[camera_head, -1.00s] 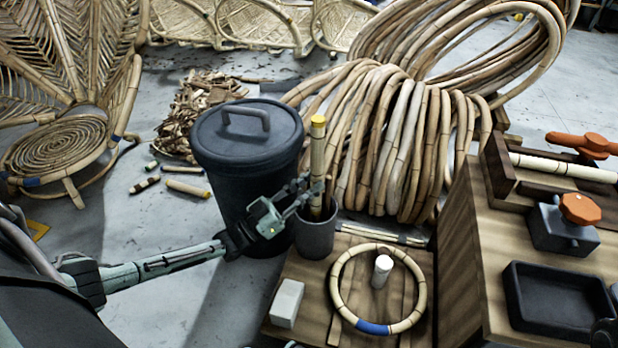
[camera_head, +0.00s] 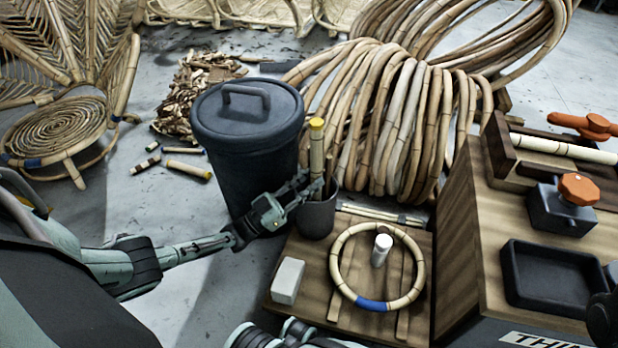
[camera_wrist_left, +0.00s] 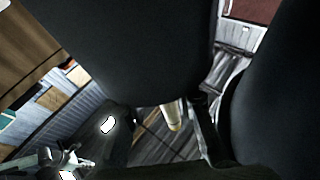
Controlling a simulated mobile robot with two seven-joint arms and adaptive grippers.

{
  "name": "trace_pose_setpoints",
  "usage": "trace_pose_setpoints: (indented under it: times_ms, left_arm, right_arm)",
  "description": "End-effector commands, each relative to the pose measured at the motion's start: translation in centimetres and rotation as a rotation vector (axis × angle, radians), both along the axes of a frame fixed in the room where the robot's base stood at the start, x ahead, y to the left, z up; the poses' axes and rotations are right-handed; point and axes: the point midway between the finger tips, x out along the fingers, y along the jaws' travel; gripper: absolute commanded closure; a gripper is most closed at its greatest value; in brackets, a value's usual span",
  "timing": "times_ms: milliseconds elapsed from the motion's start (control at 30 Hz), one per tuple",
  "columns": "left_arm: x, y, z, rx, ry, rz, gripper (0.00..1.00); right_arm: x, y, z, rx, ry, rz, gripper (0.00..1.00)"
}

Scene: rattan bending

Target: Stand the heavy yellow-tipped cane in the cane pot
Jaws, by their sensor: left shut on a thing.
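The yellow-tipped cane (camera_head: 316,150) stands nearly upright, its yellow end up. Its lower part is inside the dark grey cane pot (camera_head: 317,219), which hides its bottom end. My left gripper (camera_head: 306,188) is shut on the cane just above the pot's rim. Other thin canes stand in the pot behind it. In the left wrist view, large dark shapes fill much of the picture, and I cannot identify the cane there with certainty. My right gripper cannot be made out.
A lidded black bin (camera_head: 247,135) stands just behind my left gripper. A cane ring (camera_head: 345,285) with blue binding lies around a white cylinder (camera_head: 381,250) on the low wooden stand. A pale block (camera_head: 287,281) sits at its left. Rattan coils (camera_head: 400,125) rise behind the pot.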

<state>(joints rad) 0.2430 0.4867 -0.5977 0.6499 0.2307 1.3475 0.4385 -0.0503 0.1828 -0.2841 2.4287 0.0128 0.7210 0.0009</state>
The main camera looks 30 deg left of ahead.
Motion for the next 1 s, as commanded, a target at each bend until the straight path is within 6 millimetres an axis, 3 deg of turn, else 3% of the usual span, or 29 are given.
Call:
trace_pose_setpoints:
  times_ms: [33, 367, 400, 567, 1000]
  left_arm:
    - [-0.1, -0.1, -1.4, 0.016, 0.030, 0.006, 1.00]
    - [-0.4, -0.3, -1.9, 0.020, 0.035, 0.000, 1.00]
    - [-0.4, -0.4, -2.0, 0.020, 0.036, 0.000, 0.70]
    - [-0.5, -0.5, -2.1, 0.019, 0.037, -0.001, 0.50]
    - [-1.3, 0.0, -2.5, 0.018, 0.037, 0.001, 0.50]
  right_arm:
    - [0.0, 0.0, -0.2, 0.000, 0.000, 0.000, 1.00]
    - [0.0, 0.0, -0.3, 0.000, 0.000, 0.000, 1.00]
    - [0.0, 0.0, -0.3, 0.000, 0.000, 0.000, 1.00]
    - [0.0, 0.0, -0.3, 0.000, -0.001, 0.000, 1.00]
    - [-0.1, 0.0, -0.3, 0.003, -0.002, 0.001, 1.00]
